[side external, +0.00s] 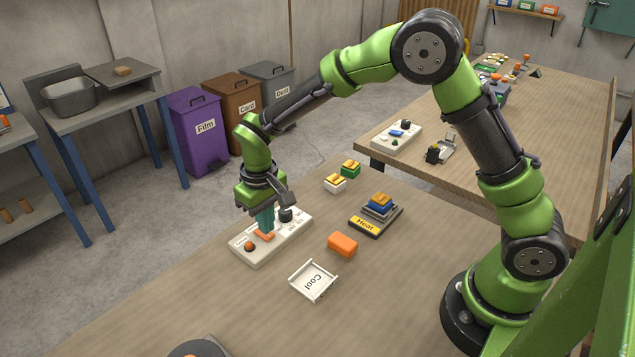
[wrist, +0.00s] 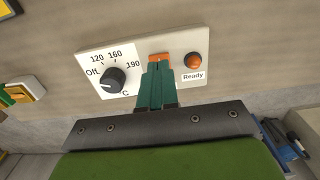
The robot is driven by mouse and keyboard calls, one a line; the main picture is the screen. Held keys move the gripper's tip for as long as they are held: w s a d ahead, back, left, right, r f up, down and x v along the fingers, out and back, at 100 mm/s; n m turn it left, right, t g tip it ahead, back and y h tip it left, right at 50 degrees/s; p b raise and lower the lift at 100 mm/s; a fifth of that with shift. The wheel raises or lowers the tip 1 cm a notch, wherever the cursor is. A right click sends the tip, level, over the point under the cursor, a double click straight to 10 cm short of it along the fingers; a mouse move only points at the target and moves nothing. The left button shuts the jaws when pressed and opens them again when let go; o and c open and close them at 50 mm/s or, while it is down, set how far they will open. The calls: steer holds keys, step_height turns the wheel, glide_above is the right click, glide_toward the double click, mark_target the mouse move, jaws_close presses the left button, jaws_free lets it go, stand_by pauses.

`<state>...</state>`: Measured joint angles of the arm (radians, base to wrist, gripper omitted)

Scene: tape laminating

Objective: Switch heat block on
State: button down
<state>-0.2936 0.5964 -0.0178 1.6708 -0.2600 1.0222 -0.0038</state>
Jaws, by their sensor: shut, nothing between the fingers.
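The white control panel (side external: 272,238) lies on the near table, with a black dial (side external: 286,214), an orange switch (side external: 264,236) and an orange round lamp (side external: 249,246). In the wrist view the dial (wrist: 112,80) has marks Off, 120, 160, 190, and the lamp (wrist: 193,62) is labelled Ready. My gripper (wrist: 157,72) is shut with nothing in it. Its teal fingertips are at the orange switch (wrist: 160,57) and hide part of it; I cannot tell whether they touch. The heat block (side external: 379,213), labelled Heat, stands right of the panel with a blue and orange stack on it.
A white Cool tray (side external: 313,282) and an orange block (side external: 342,244) lie in front of the heat block. Small white (side external: 335,184) and green (side external: 350,169) blocks with orange-yellow tops stand behind the panel. The table's front middle is mostly clear.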

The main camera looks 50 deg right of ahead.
steer(key=shift+r, duration=2.8)
steer(key=s+d+r+m+t+y, duration=0.1)
steer(key=s+d+r+m+t, duration=0.1)
steer(key=s+r, duration=0.5)
steer(key=s+d+r+m+t+y, duration=0.1)
steer(key=s+d+r+t, duration=0.4)
steer(key=s, duration=0.8)
step_height(320, 180, up, 2)
steer(key=shift+d+m, duration=0.5)
steer(key=shift+d, duration=0.6)
